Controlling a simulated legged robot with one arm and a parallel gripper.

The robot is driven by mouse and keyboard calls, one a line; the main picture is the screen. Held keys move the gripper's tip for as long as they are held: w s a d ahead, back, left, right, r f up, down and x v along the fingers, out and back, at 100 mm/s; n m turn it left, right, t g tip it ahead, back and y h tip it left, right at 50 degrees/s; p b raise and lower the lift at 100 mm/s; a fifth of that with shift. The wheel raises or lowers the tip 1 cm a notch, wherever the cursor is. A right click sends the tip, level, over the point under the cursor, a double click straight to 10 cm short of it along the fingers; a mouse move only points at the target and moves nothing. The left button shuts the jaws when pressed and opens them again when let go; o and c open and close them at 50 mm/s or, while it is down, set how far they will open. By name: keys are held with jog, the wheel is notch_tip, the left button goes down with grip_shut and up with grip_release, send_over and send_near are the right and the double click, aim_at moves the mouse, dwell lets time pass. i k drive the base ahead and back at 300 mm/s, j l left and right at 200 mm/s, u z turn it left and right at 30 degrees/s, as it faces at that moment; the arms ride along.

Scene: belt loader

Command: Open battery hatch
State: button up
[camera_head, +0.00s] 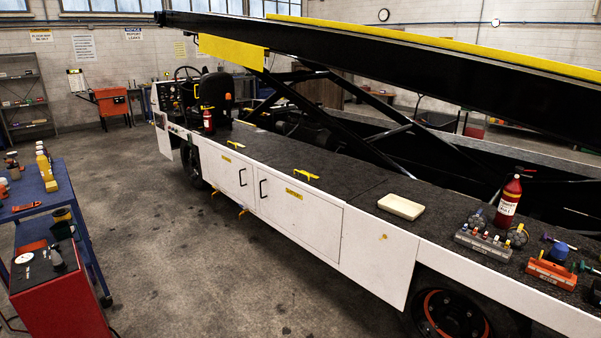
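The white belt loader (380,257) stands across the view, its long side facing me. Two white side doors show in its side, a left door (225,175) and a wider right door (312,222). Both look shut. Each has a black handle, one on the left door (242,177) and one on the right door (263,188). Each also has a small yellow label, too small to read, so I cannot tell which is the battery hatch. Yellow handles (306,175) sit on the deck edge above the doors. My gripper is not in view.
Bare concrete floor (190,260) lies before the doors. A red cabinet (62,298) and a blue cart (75,215) stand at the left. On the dark deck are a cream tray (401,207), a red extinguisher (509,201) and several tools. The raised conveyor (400,62) overhangs the deck.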

aim_at(344, 182)
jog(key=i+j+u, duration=0.1)
jog(key=i, duration=1.95)
jog(key=i+u, duration=0.15)
jog(key=i, duration=0.9)
jog(key=i+l+u, duration=0.1)
jog(key=i, duration=0.95)
